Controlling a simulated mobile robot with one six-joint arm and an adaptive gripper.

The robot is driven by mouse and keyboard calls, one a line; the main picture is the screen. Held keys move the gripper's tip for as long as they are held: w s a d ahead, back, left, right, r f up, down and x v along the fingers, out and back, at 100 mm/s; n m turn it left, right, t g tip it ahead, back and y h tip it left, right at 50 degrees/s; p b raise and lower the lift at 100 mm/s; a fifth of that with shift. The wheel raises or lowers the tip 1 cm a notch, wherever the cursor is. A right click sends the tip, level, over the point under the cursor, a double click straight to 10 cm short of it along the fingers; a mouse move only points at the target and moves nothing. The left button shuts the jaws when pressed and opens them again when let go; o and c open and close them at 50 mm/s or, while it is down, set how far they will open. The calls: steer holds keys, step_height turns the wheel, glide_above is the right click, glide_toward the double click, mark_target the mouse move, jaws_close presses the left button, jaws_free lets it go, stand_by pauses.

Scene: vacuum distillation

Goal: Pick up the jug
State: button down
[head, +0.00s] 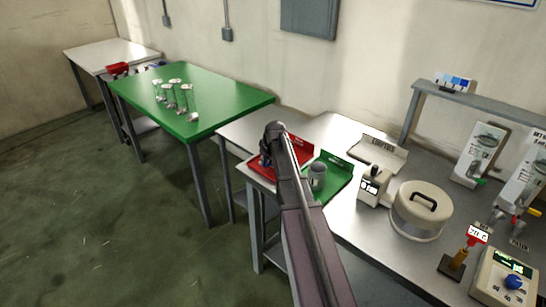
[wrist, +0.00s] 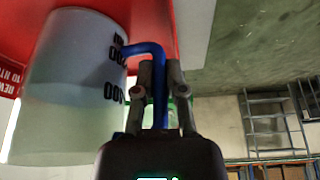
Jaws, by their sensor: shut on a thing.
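The jug (wrist: 70,85) fills the left of the wrist view. It is translucent white, with dark printed graduation marks and a blue handle (wrist: 143,49). My gripper (wrist: 160,78) is shut on the blue handle, with a finger on either side of it. In the head view my gripper (head: 268,152) is over the red tray (head: 294,148). My arm hides the held jug there. I cannot tell whether the jug touches the tray.
A grey mug-like vessel (head: 317,176) stands on the green tray (head: 337,172) close to my arm. A labelled device (head: 373,186) and a round lidded pot (head: 421,210) stand to the right. Several glass vessels stand on the green table (head: 225,98).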

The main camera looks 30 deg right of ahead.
steer(key=shift+r+p, duration=0.35)
steer(key=shift+p, duration=0.1)
steer(key=shift+r+p, duration=4.3)
steer(key=shift+r, duration=0.05)
steer(key=shift+r+p, duration=0.3)
step_height(320, 180, up, 7)
steer(key=p, duration=0.7)
steer(key=shift+d, duration=0.2)
